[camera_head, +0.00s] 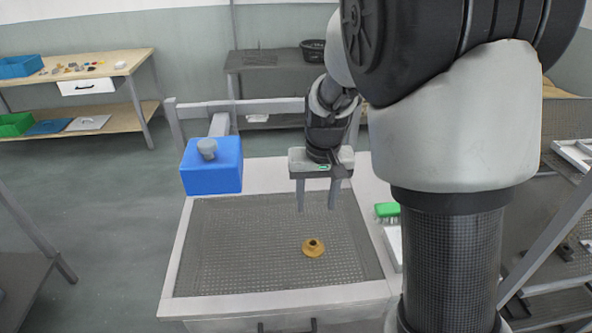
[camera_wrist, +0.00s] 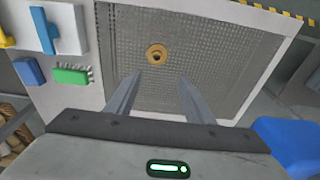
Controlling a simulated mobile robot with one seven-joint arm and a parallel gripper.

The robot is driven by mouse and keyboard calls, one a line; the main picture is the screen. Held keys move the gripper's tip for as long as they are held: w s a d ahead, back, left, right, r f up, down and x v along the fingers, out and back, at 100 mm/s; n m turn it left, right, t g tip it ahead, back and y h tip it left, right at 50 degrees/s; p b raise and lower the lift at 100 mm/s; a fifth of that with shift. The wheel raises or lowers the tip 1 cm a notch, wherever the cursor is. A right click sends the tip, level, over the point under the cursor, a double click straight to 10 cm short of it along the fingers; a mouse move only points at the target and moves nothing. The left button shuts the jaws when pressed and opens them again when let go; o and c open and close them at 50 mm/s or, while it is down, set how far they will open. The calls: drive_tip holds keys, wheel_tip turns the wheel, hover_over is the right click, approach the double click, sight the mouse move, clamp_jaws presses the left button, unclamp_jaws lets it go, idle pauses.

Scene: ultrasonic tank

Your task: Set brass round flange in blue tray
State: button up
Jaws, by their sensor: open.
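The brass round flange (camera_head: 313,247) lies on the perforated mesh of the tank (camera_head: 230,235), right of its middle in the head view. It has a round base and a raised hub with a dark hole. In the wrist view the flange (camera_wrist: 156,54) sits beyond the fingertips, roughly between them. My gripper (camera_head: 316,210) is open and empty, pointing down above the mesh, apart from the flange; its fingers (camera_wrist: 150,80) show in the wrist view. A blue tray (camera_head: 20,66) stands on the wooden bench at the far left back.
A blue box with a grey knob (camera_head: 212,168) stands at the tank's back left corner. A green brush (camera_head: 387,210) lies on the tank's right ledge. The wooden bench (camera_head: 110,62) bears several small parts; a green bin (camera_head: 14,124) is on its lower shelf.

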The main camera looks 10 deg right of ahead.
drive_tip(key=f, duration=0.1)
hover_over(313, 243)
drive_tip(key=s, duration=0.1)
drive_tip(key=f, duration=1.2)
drive_tip(key=shift+a+f, duration=0.1)
drive_tip(key=shift+a, duration=0.1)
drive_tip(key=shift+w+d+f, duration=0.15)
drive_tip(key=shift+w+f, duration=0.05)
drive_tip(key=shift+f, duration=1.1)
drive_tip(key=shift+w+d+f, duration=0.1)
drive_tip(key=shift+w+f, duration=0.1)
drive_tip(key=shift+f, duration=1.1)
clamp_jaws()
